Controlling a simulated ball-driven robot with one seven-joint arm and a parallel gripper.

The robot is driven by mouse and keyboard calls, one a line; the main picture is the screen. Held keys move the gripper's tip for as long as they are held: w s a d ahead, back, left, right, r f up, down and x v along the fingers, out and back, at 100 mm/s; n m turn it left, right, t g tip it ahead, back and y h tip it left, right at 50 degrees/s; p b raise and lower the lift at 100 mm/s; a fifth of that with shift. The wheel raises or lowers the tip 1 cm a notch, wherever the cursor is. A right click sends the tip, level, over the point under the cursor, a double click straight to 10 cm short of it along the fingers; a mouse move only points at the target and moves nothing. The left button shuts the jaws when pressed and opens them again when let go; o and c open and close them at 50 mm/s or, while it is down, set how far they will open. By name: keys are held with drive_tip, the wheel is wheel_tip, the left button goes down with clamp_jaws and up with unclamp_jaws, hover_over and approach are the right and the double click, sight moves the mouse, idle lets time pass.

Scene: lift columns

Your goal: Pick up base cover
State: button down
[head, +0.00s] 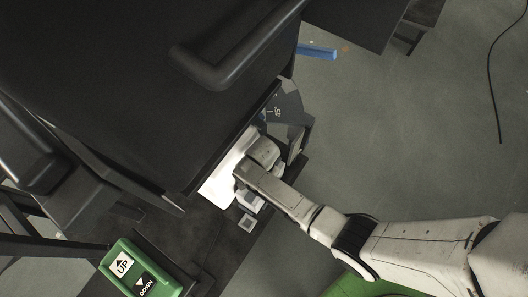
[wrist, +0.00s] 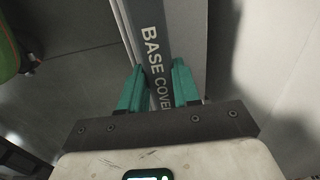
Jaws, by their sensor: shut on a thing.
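The base cover (wrist: 155,20) is a grey strip with "BASE COVER" printed along it, in the middle of the wrist view. My gripper (wrist: 159,70) has teal fingers, one on each side of the strip, and is shut on it. The strip runs from between the fingers out past the top of the wrist view. In the head view my arm reaches in from the lower right to the edge of a large black structure. My fingertips are not clear there, and I cannot tell the base cover apart from the pale surfaces around my wrist.
The large black structure (head: 110,75) with a thick handle (head: 215,70) overhangs the work spot. A green UP/DOWN button box (head: 140,268) is at the lower left. A blue bar (head: 317,52) lies farther back. Open grey floor (head: 410,140) is to the right.

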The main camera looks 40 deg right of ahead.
drive_tip(key=shift+r, duration=0.1)
drive_tip(key=shift+r, duration=0.5)
wheel_tip(320, 180, up, 3)
drive_tip(key=shift+f+p, duration=0.2)
drive_tip(key=shift+p, duration=0.5)
drive_tip(key=s+a+r+p, duration=0.3)
drive_tip(key=s+r, duration=0.6)
drive_tip(key=s, duration=0.4)
drive_tip(key=shift+s+r, duration=0.25)
drive_tip(key=shift+s, duration=0.1)
drive_tip(key=shift+r+p, duration=0.5)
drive_tip(key=shift+p, duration=0.35)
wheel_tip(320, 180, up, 8)
drive_tip(key=p, duration=0.8)
drive_tip(key=shift+f, duration=0.25)
